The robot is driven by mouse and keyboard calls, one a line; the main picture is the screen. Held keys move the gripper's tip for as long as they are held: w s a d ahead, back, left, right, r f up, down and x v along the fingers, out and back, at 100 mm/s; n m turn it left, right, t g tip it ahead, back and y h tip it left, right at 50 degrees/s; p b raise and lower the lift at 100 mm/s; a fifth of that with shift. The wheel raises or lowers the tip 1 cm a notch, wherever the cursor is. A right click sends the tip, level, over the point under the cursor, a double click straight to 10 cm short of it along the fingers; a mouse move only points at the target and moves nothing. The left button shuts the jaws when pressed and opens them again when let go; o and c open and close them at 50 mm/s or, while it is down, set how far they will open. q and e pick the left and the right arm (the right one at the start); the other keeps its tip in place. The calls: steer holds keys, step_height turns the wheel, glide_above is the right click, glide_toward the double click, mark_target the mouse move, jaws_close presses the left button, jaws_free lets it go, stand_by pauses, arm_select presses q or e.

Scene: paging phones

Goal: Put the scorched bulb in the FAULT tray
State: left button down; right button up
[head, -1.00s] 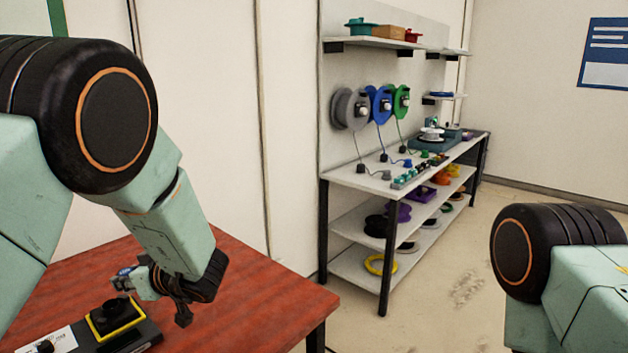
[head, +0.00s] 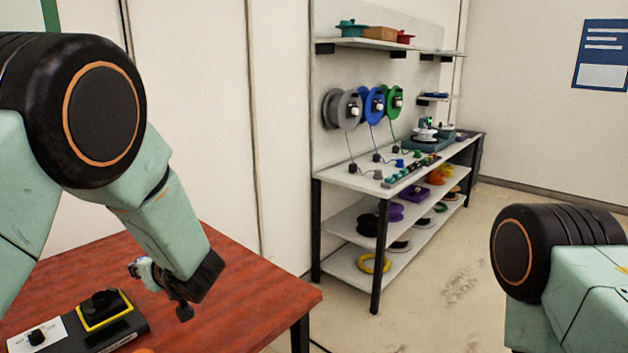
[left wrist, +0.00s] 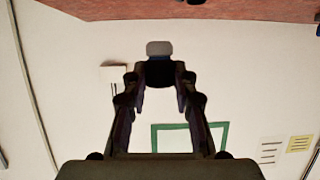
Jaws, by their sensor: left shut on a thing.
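In the left wrist view, a small thing with a pale grey cap and a dark body, which I take to be the scorched bulb (left wrist: 159,49), sits between the fingertips of my left gripper (left wrist: 158,82). The fingers are shut on it. In the head view my left gripper (head: 140,268) is small and partly hidden by my wrist, above the red table. The bulb cannot be made out clearly there. No tray marked FAULT can be made out. My right gripper is out of view.
A dark box (head: 125,331) with a yellow-framed black part (head: 103,305) and a white label (head: 37,334) lies on the red table (head: 255,300). The table's right side is bare. A bench (head: 335,174) with spools and small parts stands beyond, with open floor beside it.

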arm_select(q)
steer(key=w+d+f+m+t+h, duration=0.2)
steer(key=d+f+m+t+h, duration=0.35)
steer(key=m+h, duration=0.25)
steer(key=s+d+f+m+h, duration=0.1)
steer(key=m+h, duration=0.1)
steer(key=s+d+f+m+h+b, duration=0.1)
steer(key=s+f+m+h, duration=0.1)
steer(key=s+d+f+m+g+h+b, duration=0.1)
steer(key=s+h, duration=0.1)
steer(key=shift+s+d+f+m+h, duration=0.2)
steer(key=shift+s+d+m+h, duration=0.1)
steer(key=shift+d+m, duration=0.1)
steer(key=s+d+f+m+g+h+b, duration=0.1)
steer(key=s+d+m+g+h+b, duration=0.1)
steer(key=s, duration=0.6)
steer(key=s+d+f+m+g+h+b, duration=0.1)
steer(key=s+d+m+g+h+b, duration=0.2)
steer(key=s, duration=0.4)
steer(key=shift+s+d+f+m+h, duration=0.15)
steer(key=shift+s+d+m+h, duration=0.25)
steer(key=shift+m+h, duration=0.65)
steer(key=shift+y, duration=0.25)
